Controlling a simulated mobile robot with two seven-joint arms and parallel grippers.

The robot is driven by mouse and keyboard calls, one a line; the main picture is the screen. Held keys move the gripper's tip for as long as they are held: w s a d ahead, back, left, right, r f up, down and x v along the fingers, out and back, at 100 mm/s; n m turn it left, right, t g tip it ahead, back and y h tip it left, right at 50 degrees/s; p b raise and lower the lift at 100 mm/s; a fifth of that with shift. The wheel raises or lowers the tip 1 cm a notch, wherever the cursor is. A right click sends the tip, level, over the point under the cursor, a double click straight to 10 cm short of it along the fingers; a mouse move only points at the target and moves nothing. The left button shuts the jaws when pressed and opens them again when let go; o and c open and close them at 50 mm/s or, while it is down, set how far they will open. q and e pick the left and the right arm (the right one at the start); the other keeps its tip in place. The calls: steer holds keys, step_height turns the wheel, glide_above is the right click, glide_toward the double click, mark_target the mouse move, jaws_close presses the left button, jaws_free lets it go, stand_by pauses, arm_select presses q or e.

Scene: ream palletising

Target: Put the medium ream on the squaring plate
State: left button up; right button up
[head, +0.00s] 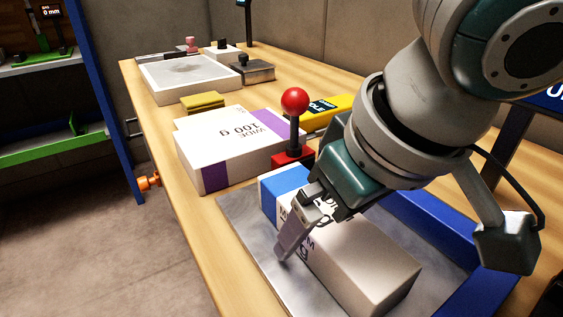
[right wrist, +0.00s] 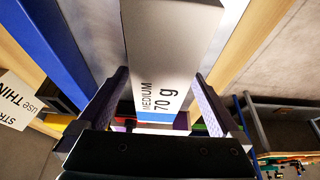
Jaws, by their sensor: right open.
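The medium ream (head: 355,255) is a white block with a blue band. It lies on the grey metal squaring plate (head: 240,222), inside the blue raised edge (head: 425,225). In the right wrist view the ream (right wrist: 165,45) shows its "MEDIUM 70 g" label. My right gripper (head: 312,222) is low over the banded end of the ream. Its open fingers stand on either side of the ream, with a small gap visible at each side in the right wrist view. The far finger is hidden in the head view. My left gripper is not in view.
A wide ream (head: 225,145) with a purple band lies just beyond the plate. A red-knobbed lever (head: 295,103) stands between the reams. A yellow box (head: 328,112), a white tray (head: 190,80) and small tools lie farther back. The table's left edge drops to the floor.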

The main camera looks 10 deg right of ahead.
steer(key=p+v, duration=0.3)
steer(key=v, duration=0.8)
steer(key=shift+r, duration=0.4)
steer(key=shift+s+r, duration=0.15)
steer(key=shift+r, duration=0.1)
stand_by(0.4)
